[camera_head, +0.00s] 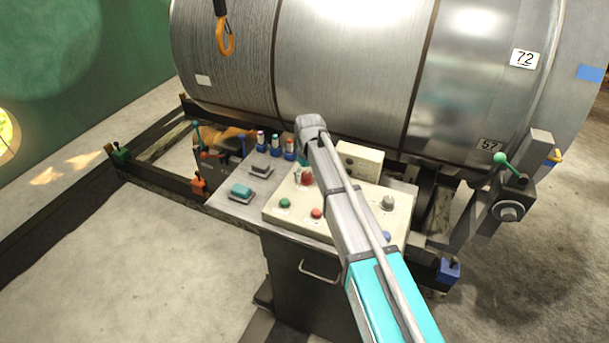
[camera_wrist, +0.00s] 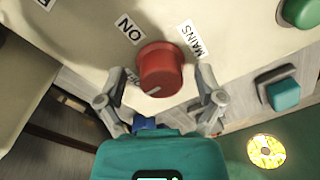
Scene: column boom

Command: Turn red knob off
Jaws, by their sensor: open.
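The red knob (camera_wrist: 161,70) sits on the cream control panel (camera_wrist: 85,30) in the wrist view. Another label (camera_wrist: 133,77) is partly hidden by the left finger. A pale mark on the knob points toward the lower left of the picture. My gripper (camera_wrist: 159,82) is open, with one finger on each side of the knob. A gap shows on both sides. In the head view the knob (camera_head: 307,179) is partly covered by my arm.
A green button (camera_head: 285,203), a red button (camera_head: 316,213) and a grey knob (camera_head: 388,203) are on the same panel. A teal switch (camera_head: 241,189) is to the left. A large metal drum (camera_head: 345,70) stands close behind. An orange hook (camera_head: 226,38) hangs at upper left.

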